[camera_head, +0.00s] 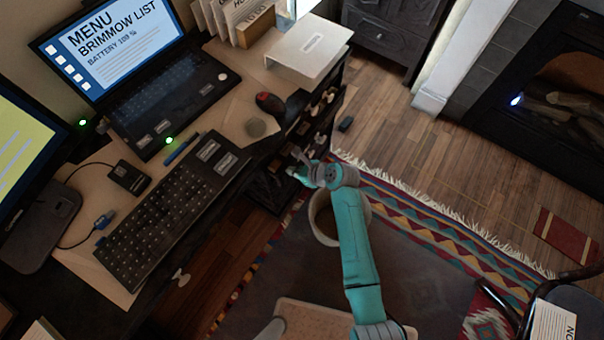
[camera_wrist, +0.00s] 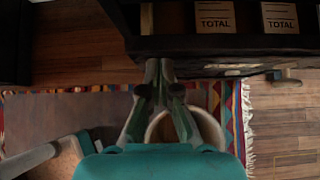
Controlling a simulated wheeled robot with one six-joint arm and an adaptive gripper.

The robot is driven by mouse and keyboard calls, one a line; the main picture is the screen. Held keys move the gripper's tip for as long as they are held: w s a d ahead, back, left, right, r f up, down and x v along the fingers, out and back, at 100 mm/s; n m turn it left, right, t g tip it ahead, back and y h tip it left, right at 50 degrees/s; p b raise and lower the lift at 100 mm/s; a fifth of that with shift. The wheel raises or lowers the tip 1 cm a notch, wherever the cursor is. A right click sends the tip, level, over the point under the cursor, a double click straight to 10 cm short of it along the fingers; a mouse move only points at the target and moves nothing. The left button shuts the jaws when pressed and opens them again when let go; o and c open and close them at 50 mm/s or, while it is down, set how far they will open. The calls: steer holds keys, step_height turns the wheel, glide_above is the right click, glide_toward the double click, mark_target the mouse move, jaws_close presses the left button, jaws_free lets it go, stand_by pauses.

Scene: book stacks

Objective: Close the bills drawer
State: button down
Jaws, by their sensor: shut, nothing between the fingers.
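My teal arm reaches toward the dark desk's drawer side in the head view. My gripper (camera_head: 302,160) is by the dark drawer fronts there; its fingers (camera_wrist: 160,66) are together and empty in the wrist view. In the wrist view, a dark open drawer (camera_wrist: 205,44) holds cards marked TOTAL (camera_wrist: 214,18), which look like bills. The fingertips are at the drawer's near edge, toward its left end; I cannot tell whether they touch it. In the head view the drawer is mostly hidden by my arm and the desk.
The desk (camera_head: 228,98) carries a laptop (camera_head: 160,95), a keyboard (camera_head: 170,205) and a red-and-black mouse (camera_head: 270,103). A round bin (camera_head: 322,222) stands below my arm on the patterned rug (camera_head: 420,225).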

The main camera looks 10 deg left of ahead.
mark_target(284, 166)
steer(key=shift+a, duration=0.25)
steer(key=shift+w+a, duration=0.25)
steer(key=shift+a, duration=0.35)
steer(key=shift+w+a, duration=0.25)
steer(key=shift+a, duration=0.35)
steer(key=shift+d, duration=0.15)
